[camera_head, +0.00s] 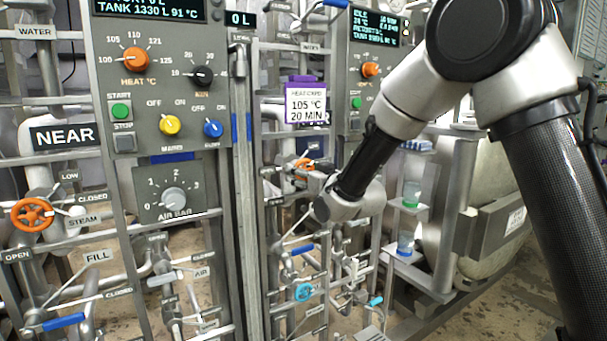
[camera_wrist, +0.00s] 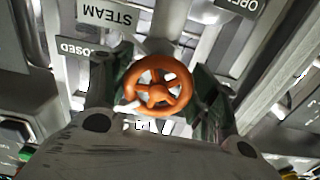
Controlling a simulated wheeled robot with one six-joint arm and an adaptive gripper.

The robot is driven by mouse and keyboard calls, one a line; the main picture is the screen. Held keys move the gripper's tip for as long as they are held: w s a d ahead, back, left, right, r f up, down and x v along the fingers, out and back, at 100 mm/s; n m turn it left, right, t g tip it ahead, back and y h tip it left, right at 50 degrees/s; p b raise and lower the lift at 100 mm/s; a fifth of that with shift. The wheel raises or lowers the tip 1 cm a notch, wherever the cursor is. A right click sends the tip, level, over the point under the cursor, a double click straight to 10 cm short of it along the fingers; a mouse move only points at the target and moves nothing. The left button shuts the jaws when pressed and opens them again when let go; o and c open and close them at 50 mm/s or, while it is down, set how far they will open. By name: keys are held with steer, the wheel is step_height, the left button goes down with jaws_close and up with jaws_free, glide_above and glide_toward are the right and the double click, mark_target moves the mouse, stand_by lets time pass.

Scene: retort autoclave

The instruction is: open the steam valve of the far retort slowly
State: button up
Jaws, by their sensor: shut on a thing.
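The far retort's steam valve is an orange spoked handwheel (camera_wrist: 158,88), in the middle of the wrist view. My gripper (camera_wrist: 162,95) has a dark finger on each side of the wheel and is shut on it. A pale pointer (camera_wrist: 127,107) shows at the wheel's lower left. An upside-down STEAM label (camera_wrist: 108,13) is above it, a CLOSED label (camera_wrist: 77,48) to its left, and part of an OPEN label (camera_wrist: 238,6) at upper right. In the head view, a small part of the orange handwheel (camera_head: 303,167) shows beside my wrist; my fingers are mostly hidden there.
The near retort's orange steam wheel (camera_head: 33,214) is at left, under the NEAR sign (camera_head: 63,135). Grey control panels (camera_head: 160,90) and a steel post (camera_head: 243,200) stand left of my arm. Pipes and blue-handled valves (camera_head: 303,250) crowd below. A shelf with jars (camera_head: 410,205) is at right.

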stand_by(0.3)
steer(key=o, duration=1)
steer(key=shift+o, duration=0.2)
steer(key=shift+d, duration=0.1)
steer(key=v, duration=1.2)
stand_by(0.5)
steer(key=x, duration=0.4)
steer(key=r+x, duration=0.1)
steer(key=x, duration=0.7)
steer(key=shift+r, duration=0.15)
